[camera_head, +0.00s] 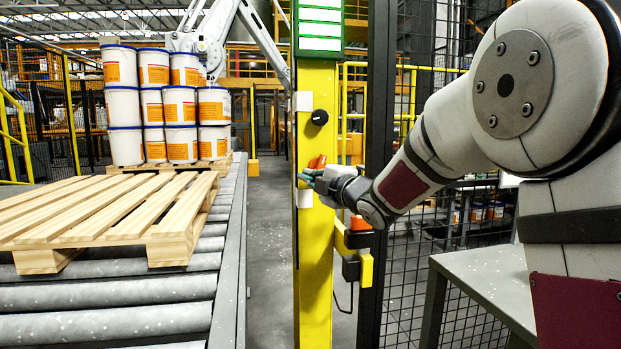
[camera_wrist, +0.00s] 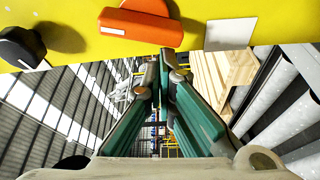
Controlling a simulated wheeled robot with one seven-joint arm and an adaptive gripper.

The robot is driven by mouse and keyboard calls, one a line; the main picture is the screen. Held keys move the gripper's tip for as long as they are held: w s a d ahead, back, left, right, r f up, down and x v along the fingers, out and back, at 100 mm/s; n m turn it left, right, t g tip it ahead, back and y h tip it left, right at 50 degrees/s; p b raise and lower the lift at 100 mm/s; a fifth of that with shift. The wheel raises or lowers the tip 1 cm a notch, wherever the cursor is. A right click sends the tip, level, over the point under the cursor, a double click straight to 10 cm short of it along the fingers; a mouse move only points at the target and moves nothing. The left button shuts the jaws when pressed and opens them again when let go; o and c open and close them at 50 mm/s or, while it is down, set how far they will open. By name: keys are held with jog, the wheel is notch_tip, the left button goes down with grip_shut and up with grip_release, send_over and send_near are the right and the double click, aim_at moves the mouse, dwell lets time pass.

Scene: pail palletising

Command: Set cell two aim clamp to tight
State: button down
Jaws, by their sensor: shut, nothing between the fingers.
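An orange rotary handle (camera_head: 317,162) is mounted on the yellow post (camera_head: 316,250). In the wrist view the orange handle (camera_wrist: 140,28) lies across the top, with a white mark at its left end. A black knob (camera_head: 320,117) sits higher on the post and shows at the left of the wrist view (camera_wrist: 20,47). I cannot read which control is the aim clamp. My gripper (camera_head: 308,179) is just below the orange handle in the head view. Its green-padded fingers (camera_wrist: 168,66) are shut and empty, their tips close to the handle; contact is unclear.
A white plate (camera_wrist: 231,33) is on the post beside the orange handle. A green-framed panel (camera_head: 320,28) tops the post. Left, an empty wooden pallet (camera_head: 110,205) rests on a roller conveyor (camera_head: 110,295), with stacked pails (camera_head: 165,105) behind. A mesh fence (camera_head: 405,280) stands right of the post.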

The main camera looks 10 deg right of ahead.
jog(key=shift+d+f+n+g+b, duration=0.25)
jog(key=shift+n+g+b, duration=0.25)
jog(key=shift+n, duration=0.5)
dwell(1.4)
jog(key=shift+s, duration=0.1)
dwell(0.5)
jog(key=v, duration=1.1)
jog(key=shift+s, duration=0.45)
jog(key=shift+d+f, duration=0.1)
